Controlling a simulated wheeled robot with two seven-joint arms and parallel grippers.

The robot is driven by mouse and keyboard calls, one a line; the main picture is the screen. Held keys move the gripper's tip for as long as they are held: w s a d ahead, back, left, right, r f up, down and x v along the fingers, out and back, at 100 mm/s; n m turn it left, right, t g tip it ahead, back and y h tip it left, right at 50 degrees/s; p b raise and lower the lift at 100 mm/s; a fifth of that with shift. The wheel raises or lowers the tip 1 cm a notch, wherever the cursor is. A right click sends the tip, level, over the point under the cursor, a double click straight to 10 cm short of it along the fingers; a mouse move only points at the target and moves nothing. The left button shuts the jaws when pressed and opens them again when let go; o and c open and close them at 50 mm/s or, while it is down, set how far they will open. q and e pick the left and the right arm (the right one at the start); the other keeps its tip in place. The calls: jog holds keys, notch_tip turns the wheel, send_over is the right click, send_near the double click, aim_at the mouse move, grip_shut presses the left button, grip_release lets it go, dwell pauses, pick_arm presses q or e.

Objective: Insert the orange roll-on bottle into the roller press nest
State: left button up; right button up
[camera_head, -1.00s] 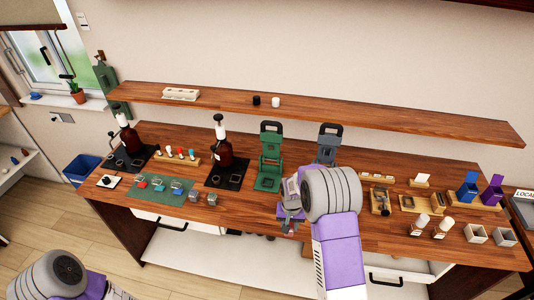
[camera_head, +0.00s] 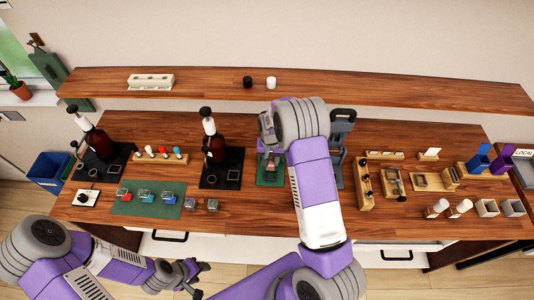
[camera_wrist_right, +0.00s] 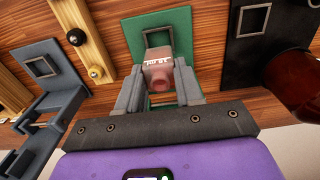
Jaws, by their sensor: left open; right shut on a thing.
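My right gripper (camera_wrist_right: 158,88) is shut on a pinkish-orange bottle (camera_wrist_right: 158,72) with white lettering. In the right wrist view the bottle is over the green press base (camera_wrist_right: 182,22), in front of a square frame that it partly hides. I cannot tell whether it touches the nest. In the head view my right arm covers most of the green press (camera_head: 268,180), and the bottle is hard to make out. My left gripper (camera_head: 182,276) is open and empty in front of the table's front edge.
A grey press (camera_head: 342,125) stands right of the green one. A black stand with a brown pump bottle (camera_head: 214,150) is to the left. A shelf (camera_head: 330,100) runs behind.

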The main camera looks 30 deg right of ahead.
aim_at(271, 169)
jog(key=shift+s, duration=0.25)
jog(key=shift+w+f+b, duration=0.1)
jog(key=shift+f+b, duration=0.35)
jog(key=shift+b, duration=0.05)
jog(key=shift+f+b, duration=1.35)
jog(key=shift+f, duration=0.3)
jog(key=shift+f, duration=0.1)
jog(key=shift+b, duration=0.3)
jog(key=shift+f, duration=0.35)
jog(key=shift+f+b, duration=0.65)
jog(key=shift+b, duration=0.15)
